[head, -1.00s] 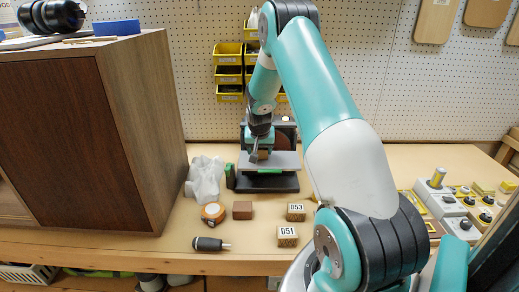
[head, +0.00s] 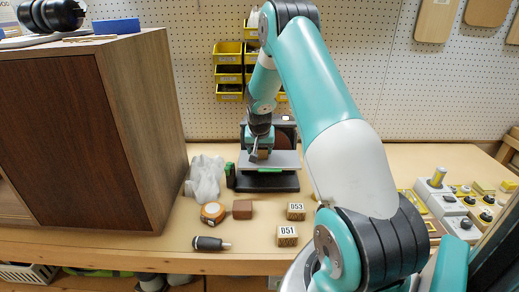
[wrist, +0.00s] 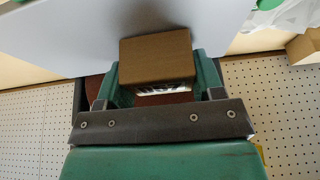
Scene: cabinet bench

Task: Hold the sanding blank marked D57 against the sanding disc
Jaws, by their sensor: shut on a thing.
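My gripper (head: 257,152) is at the sander at the back of the bench, over its grey table (head: 286,160). In the wrist view my gripper (wrist: 158,92) is shut on a brown wooden block (wrist: 156,57). A white label with dark marks shows on the block's edge, too foreshortened to read, so I cannot confirm D57. The reddish-brown sanding disc (wrist: 163,99) shows behind the block between the fingers. In the head view my arm and gripper hide most of the disc and the block. I cannot tell whether block and disc touch.
Blocks marked D53 (head: 296,211) and D51 (head: 287,236) stand in front of the sander. A cabinet (head: 155,130) bounds the left side.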

